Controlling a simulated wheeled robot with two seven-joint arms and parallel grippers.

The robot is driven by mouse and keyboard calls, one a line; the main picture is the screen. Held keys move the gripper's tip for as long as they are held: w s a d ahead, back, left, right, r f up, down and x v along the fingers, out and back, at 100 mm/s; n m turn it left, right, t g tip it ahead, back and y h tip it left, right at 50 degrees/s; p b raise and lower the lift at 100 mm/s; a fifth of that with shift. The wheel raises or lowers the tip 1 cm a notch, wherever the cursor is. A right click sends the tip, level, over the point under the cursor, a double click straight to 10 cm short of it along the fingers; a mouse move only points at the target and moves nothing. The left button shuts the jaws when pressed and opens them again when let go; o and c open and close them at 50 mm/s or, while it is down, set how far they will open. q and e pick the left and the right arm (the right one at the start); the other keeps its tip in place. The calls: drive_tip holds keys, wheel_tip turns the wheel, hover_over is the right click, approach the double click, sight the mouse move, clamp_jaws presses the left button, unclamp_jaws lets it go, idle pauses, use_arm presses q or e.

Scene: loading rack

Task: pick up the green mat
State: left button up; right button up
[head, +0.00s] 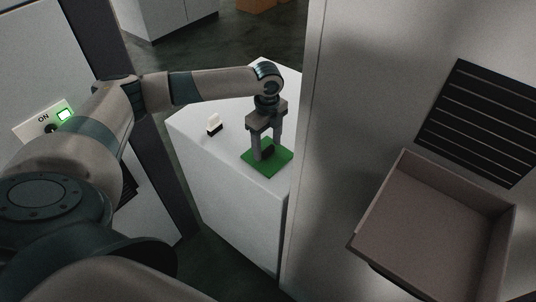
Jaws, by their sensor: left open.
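The green mat (259,168) is a flat square lying on the white block-shaped table (191,144), close to its front right edge. A small dark object (267,151) sits on the mat, partly hidden by my gripper. My left gripper (267,154) points down over the mat, open, with its fingers around or just beside the dark object. I cannot tell whether the fingertips touch the mat. My right gripper is not in view.
A small white and black object (214,124) stands on the table left of the mat. A tall grey panel (330,150) rises close on the right, with a brown open bin (430,225) on it. A panel marked ON with a green light (64,115) is at left.

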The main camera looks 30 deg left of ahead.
sight(268, 148)
use_arm(q)
drive_tip(key=c, duration=1.4)
drive_tip(key=shift+r, duration=0.15)
drive_tip(key=shift+w+r+b, duration=0.1)
drive_tip(key=shift+r+b, duration=0.3)
drive_tip(key=shift+r, duration=0.2)
wheel_tip(268, 148, up, 9)
drive_tip(key=b, duration=0.2)
drive_tip(key=shift+f+b, duration=0.2)
drive_tip(key=shift+b, duration=0.2)
drive_tip(key=shift+f, duration=0.1)
